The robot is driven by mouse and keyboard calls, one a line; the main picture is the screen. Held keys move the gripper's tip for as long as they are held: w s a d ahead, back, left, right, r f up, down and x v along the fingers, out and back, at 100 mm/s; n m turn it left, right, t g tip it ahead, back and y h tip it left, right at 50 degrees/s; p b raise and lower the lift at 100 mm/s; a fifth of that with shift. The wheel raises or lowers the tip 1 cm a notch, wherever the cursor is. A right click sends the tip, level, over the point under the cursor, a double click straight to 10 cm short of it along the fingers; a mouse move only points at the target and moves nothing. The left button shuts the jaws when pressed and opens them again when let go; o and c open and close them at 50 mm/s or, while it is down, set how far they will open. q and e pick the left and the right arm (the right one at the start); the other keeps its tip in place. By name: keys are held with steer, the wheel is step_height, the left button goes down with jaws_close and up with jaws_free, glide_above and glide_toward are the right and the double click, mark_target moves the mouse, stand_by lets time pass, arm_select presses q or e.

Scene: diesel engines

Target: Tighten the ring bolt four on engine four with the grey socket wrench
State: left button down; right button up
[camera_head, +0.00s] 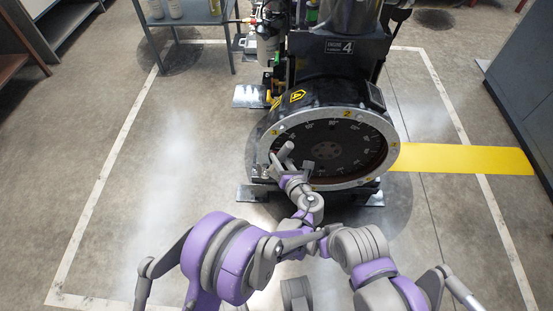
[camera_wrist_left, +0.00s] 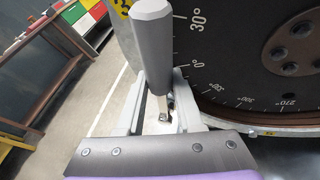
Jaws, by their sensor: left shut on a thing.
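The grey socket wrench (camera_head: 286,151) is in my left gripper (camera_head: 291,180), at the lower left of the ring in the head view. In the left wrist view its thick grey handle (camera_wrist_left: 153,50) stands up between the fingers (camera_wrist_left: 158,108), with a thin metal shank below it. My left gripper is shut on the wrench. Engine four (camera_head: 348,47) bears a dark degree dial (camera_head: 330,150) inside a pale metal ring (camera_head: 385,172) with small yellow number marks. Ring bolt four is not clearly visible; my gripper and wrench cover part of the ring. My right gripper does not show.
A grey table with bottles (camera_head: 195,18) stands at the back left. A yellow floor strip (camera_head: 460,159) runs right from the engine. A grey cabinet (camera_head: 525,75) stands at the right edge. The floor left of the engine is clear.

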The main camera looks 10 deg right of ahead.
arm_select(q)
steer(key=shift+s+d+f, duration=0.1)
steer(key=shift+s+d, duration=0.05)
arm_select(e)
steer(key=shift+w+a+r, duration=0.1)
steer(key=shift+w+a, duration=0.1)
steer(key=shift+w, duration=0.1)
arm_select(q)
steer(key=shift+s, duration=0.8)
steer(key=shift+a, duration=0.25)
steer(key=w+a+n+g+h+b, duration=0.2)
steer(key=a+n+h, duration=0.3)
steer(key=a, duration=0.6)
steer(key=shift+w+a+f+n+g+b, duration=0.15)
steer(key=shift+w+f+n+g+b, duration=0.25)
steer(key=shift+w+n, duration=0.5)
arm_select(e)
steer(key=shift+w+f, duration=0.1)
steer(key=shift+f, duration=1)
